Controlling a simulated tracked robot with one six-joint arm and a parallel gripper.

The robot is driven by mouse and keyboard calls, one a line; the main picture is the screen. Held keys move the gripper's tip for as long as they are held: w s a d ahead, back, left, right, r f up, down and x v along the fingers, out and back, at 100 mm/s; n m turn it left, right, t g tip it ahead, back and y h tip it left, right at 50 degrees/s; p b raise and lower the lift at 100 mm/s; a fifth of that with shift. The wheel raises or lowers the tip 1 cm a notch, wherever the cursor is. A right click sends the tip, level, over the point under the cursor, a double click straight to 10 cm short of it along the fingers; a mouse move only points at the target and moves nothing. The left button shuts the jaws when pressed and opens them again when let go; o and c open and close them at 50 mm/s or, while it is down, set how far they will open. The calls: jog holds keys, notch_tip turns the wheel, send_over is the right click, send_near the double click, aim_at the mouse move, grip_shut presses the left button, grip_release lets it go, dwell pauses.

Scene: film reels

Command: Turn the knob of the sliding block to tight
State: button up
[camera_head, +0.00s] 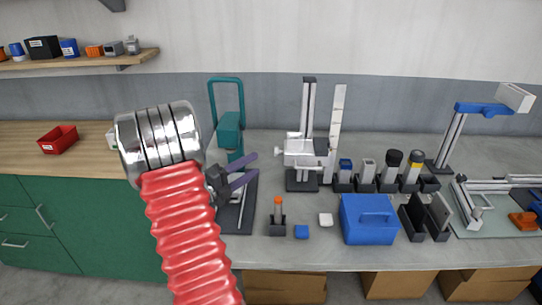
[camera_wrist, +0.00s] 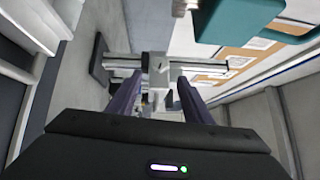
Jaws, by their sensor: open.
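A white sliding block (camera_head: 300,150) sits partway up an upright column (camera_head: 309,105) on a dark base (camera_head: 302,180). A pale knob (camera_head: 280,151) juts from its left side; its turn position is too small to read. My gripper (camera_head: 255,167) is open, its two purple fingers pointing right toward the block, a little lower than the knob and apart from it. In the wrist view my gripper (camera_wrist: 156,92) has its fingers spread, with the sliding block (camera_wrist: 157,72) ahead between them. The column lies sideways in that view.
A teal press (camera_head: 229,130) stands close behind and left of my gripper. A pale upright strip (camera_head: 337,130) stands right of the column.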

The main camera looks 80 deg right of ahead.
aim_at(276, 151)
jog(key=x, duration=0.9)
jog(key=shift+s+d, duration=0.15)
jog(key=shift+d, duration=0.15)
jog(key=shift+c, duration=0.7)
jog(key=c, duration=0.9)
jog(key=shift+a, duration=0.3)
jog(key=shift+d, duration=0.3)
